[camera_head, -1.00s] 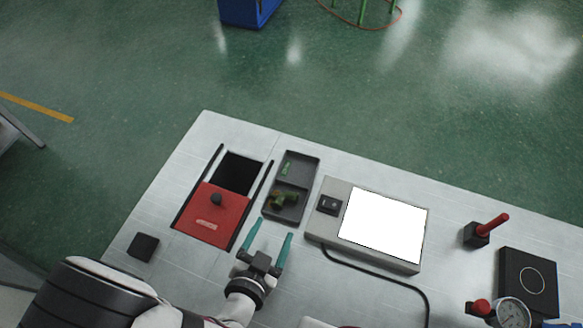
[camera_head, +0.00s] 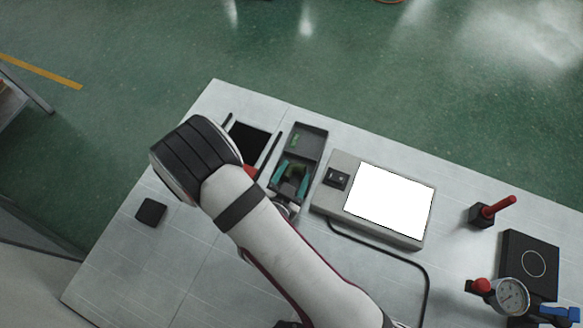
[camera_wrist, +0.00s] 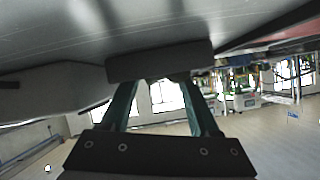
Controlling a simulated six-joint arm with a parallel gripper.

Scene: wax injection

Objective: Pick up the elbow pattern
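The green elbow pattern (camera_head: 294,172) lies in the near compartment of a dark grey two-part tray (camera_head: 322,143). It is small and partly hidden by my fingers. My gripper (camera_head: 291,175) is at the near compartment, its two teal fingers apart on either side of the green part. I cannot tell whether they touch it. In the wrist view my gripper (camera_wrist: 161,85) shows both fingers spread, their tips at a dark wall (camera_wrist: 160,62), which looks like the tray; the elbow is not visible there. A smaller green piece (camera_head: 295,140) lies in the far compartment.
A light panel (camera_head: 390,200) with a white screen stands right of the tray, its cable in front. A dark opening (camera_head: 248,141) with black rails lies left, its red cover mostly hidden by my arm. A black block (camera_head: 151,211) is at left; a gauge (camera_head: 511,296) is at right.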

